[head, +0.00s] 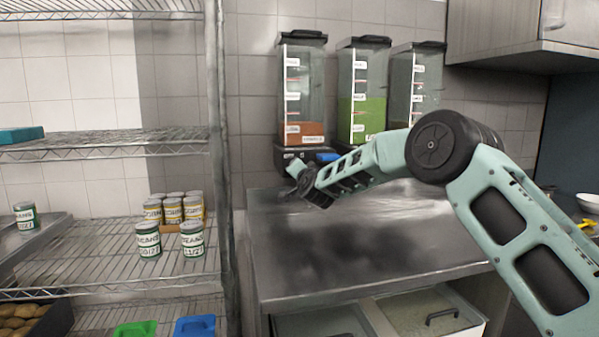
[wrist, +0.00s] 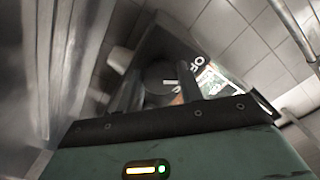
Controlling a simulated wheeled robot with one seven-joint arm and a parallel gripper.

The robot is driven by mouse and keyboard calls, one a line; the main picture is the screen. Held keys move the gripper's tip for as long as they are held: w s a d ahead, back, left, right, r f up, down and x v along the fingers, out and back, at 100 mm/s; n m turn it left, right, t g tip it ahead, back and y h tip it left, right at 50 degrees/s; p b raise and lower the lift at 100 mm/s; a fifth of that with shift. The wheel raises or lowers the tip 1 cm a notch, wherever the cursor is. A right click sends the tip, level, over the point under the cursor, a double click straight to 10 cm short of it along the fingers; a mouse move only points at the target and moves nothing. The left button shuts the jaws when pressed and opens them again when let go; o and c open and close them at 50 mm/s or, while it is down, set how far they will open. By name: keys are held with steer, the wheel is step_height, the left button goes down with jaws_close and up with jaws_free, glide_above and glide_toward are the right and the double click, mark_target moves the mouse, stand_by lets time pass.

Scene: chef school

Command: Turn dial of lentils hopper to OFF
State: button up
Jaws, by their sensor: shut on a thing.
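Three clear hoppers with black lids stand against the wall in the head view. The left hopper (head: 304,90) holds a reddish-brown fill; its label is too small to read surely. My gripper (head: 291,170) is at the front of its dark base, and the arm partly hides that spot. In the wrist view, a dark round dial (wrist: 158,74) with a white mark sits between the fingers of my gripper (wrist: 158,90), which is shut on it. White letters beginning "OF" (wrist: 198,64) show to the right of the dial. The dial's exact setting is hard to tell.
The middle hopper (head: 362,90) has a green fill, the right hopper (head: 413,85) a brown one. The steel counter (head: 350,245) below is clear. A wire shelf (head: 100,270) with several cans (head: 148,240) stands left. A wall cabinet (head: 530,50) hangs right.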

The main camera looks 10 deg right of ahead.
steer(key=shift+f, duration=0.1)
steer(key=o, duration=1)
steer(key=s+b, duration=0.4)
steer(key=s, duration=1.3)
steer(key=shift+s, duration=0.2)
